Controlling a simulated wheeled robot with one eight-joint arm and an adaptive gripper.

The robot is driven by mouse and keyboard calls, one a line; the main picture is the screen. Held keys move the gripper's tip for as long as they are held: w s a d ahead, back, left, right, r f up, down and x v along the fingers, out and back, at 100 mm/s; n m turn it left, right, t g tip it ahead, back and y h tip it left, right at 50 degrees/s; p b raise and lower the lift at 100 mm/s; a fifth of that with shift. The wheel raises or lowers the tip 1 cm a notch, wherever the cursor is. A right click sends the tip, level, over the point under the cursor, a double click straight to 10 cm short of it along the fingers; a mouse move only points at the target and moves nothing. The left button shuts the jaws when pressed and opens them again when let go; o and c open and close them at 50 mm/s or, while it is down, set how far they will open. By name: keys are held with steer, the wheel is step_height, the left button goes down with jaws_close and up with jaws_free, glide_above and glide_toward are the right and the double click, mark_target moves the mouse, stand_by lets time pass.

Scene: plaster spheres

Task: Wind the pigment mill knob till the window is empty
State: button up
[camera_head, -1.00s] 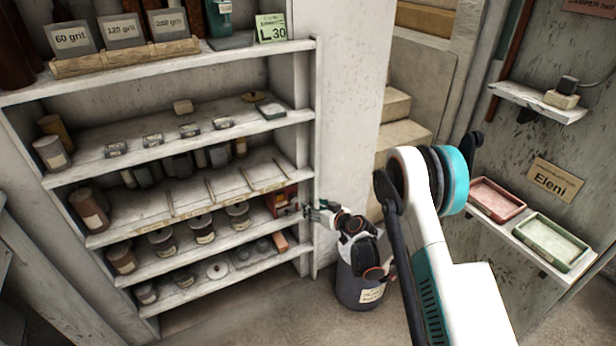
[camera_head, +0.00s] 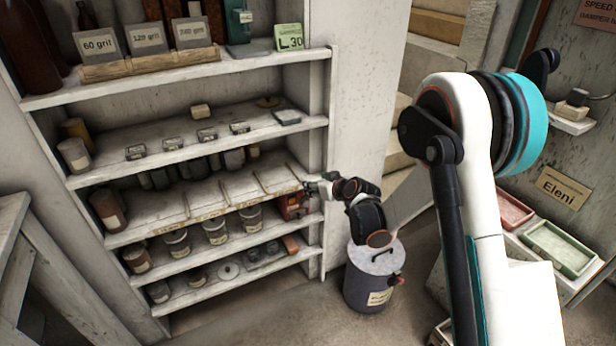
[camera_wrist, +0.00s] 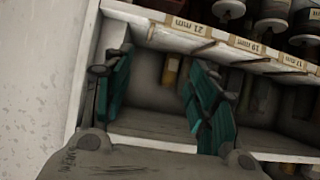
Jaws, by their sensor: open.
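A small red box-like device (camera_head: 291,206), which looks like the pigment mill, sits at the right end of a middle shelf. Its knob and window are too small to make out in the head view. My gripper (camera_head: 309,189) is just above and right of it, by the shelf's right post; I cannot tell if they touch. In the wrist view my gripper (camera_wrist: 160,100) has its teal fingers wide apart with nothing held between them. The mill is not clearly seen in the wrist view.
The white shelf post (camera_head: 329,160) is close to my gripper. A lidded grey bin (camera_head: 372,278) stands on the floor below my arm. In the wrist view, a shelf edge (camera_wrist: 222,40) carries upside-down size labels.

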steer(key=shift+s+a+r, duration=0.1)
steer(key=shift+s+r, duration=0.25)
steer(key=shift+r, duration=0.4)
steer(key=shift+s+a+r, duration=0.15)
steer(key=shift+s+r, duration=0.25)
steer(key=shift+r, duration=0.4)
steer(key=shift+s+a+r, duration=0.1)
steer(key=shift+s+r, duration=0.25)
steer(key=shift+r, duration=0.4)
steer(key=shift+f, duration=0.1)
steer(key=shift+c, duration=0.2)
